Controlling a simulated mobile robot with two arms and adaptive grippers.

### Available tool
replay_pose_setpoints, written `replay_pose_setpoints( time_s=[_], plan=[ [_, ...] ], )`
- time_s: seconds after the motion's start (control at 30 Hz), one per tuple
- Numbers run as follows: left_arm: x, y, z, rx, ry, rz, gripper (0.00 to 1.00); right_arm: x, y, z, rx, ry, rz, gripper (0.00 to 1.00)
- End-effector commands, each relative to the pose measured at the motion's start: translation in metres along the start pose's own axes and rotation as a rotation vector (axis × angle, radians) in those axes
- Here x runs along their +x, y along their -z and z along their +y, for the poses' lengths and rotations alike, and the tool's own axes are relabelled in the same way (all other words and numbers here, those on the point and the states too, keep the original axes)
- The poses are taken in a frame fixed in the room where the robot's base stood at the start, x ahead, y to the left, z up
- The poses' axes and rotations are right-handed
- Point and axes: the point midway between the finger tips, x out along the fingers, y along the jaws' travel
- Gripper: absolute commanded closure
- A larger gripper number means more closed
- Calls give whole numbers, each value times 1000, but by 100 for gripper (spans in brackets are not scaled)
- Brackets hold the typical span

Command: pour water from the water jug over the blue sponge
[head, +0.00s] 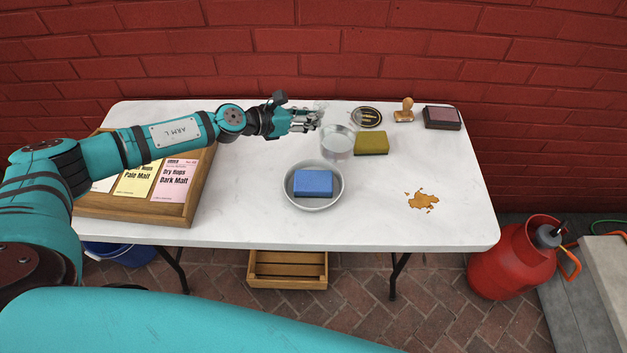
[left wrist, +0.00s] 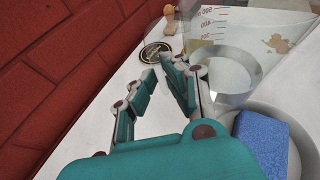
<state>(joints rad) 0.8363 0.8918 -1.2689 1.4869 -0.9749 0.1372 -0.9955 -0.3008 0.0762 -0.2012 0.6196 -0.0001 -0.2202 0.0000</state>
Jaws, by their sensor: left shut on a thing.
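The blue sponge (head: 313,183) lies in a round metal dish (head: 335,202) near the table's front edge. It also shows in the left wrist view (left wrist: 262,146). The clear water jug (head: 337,143) is behind the dish, left of a yellow-green sponge (head: 371,143). In the left wrist view the jug (left wrist: 240,65) has red measuring marks. The handle is mostly hidden by the fingers. I cannot tell whether the jug touches the table. My right gripper is not in view.
A round coaster (head: 367,117), wooden stamp (head: 404,110) and ink pad (head: 442,117) stand along the back. A brown spill (head: 421,201) lies at right. A wooden tray (head: 203,190) with cards fills the left end. The brick wall (head: 350,45) is close behind.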

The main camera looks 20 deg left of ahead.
Motion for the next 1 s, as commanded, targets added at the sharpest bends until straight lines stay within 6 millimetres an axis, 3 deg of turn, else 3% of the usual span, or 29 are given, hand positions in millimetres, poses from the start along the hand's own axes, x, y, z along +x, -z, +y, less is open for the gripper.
replay_pose_setpoints(
  time_s=[0.27, 0.6, 1.0],
  plan=[
    [-15, 15, 28, 7, 30, 5, 100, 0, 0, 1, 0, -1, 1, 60],
    [-59, 33, 80, 30, 80, 6, 100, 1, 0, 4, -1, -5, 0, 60],
    [-70, 35, 89, 33, 89, 5, 100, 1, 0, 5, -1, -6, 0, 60]
  ],
)
